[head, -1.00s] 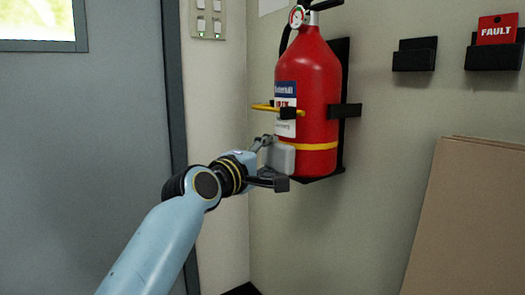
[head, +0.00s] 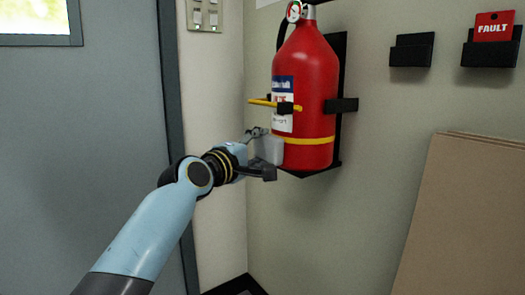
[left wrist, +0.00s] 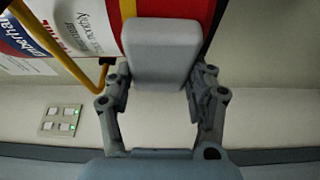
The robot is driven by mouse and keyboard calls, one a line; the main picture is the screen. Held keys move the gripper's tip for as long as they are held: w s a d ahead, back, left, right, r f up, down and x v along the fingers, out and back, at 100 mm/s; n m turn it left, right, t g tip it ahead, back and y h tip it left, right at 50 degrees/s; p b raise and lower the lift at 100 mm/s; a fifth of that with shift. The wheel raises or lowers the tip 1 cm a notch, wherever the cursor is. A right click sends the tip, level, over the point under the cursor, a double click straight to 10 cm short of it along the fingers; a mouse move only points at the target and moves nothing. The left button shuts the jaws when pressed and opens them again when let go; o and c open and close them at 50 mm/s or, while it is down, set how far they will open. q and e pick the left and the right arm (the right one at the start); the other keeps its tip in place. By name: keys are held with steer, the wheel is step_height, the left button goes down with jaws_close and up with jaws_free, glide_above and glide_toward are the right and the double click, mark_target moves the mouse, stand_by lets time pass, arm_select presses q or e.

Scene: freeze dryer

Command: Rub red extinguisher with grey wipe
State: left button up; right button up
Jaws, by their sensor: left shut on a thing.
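The red extinguisher (head: 306,95) stands upright in a black wall bracket, with a yellow band low on its body and a white-and-blue label. My left gripper (head: 262,157) is at its lower left side, shut on the grey wipe (head: 269,149), a light grey block. In the left wrist view the wipe (left wrist: 162,50) sits between the two fingers (left wrist: 160,90), in front of the extinguisher's red and yellow surface (left wrist: 128,10). The wipe appears against or very near the extinguisher; exact contact is hidden. My right gripper is not in view.
A yellow bar (head: 262,102) of the bracket sticks out left, above my gripper. A grey door (head: 80,150) is at left, with a switch panel (head: 204,15) beside it. Brown boards (head: 465,220) lean at right, below black wall holders (head: 412,50) and a red FAULT card (head: 493,26).

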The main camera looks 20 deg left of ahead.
arm_select(q)
steer(key=shift+r, duration=0.1)
steer(key=shift+s+a+p, duration=0.35)
steer(key=shift+s, duration=0.05)
steer(key=shift+s+a+p, duration=0.35)
steer(key=shift+s+a, duration=0.35)
steer(key=shift+s, duration=0.25)
steer(key=shift+s+a+p, duration=0.3)
steer(key=shift+s+a, duration=0.4)
steer(key=shift+s, duration=0.25)
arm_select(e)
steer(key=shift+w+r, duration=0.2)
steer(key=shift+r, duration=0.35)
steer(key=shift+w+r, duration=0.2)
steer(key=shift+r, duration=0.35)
arm_select(q)
steer(key=shift+s+a+p, duration=0.4)
steer(key=shift+s+a, duration=0.55)
steer(key=shift+s, duration=0.25)
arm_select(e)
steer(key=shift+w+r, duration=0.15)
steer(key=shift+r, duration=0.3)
arm_select(q)
steer(key=shift+w, duration=0.1)
steer(key=shift+w+d, duration=1.1)
steer(key=shift+w, duration=0.15)
steer(key=shift+w+d, duration=1.05)
steer(key=shift+w, duration=0.2)
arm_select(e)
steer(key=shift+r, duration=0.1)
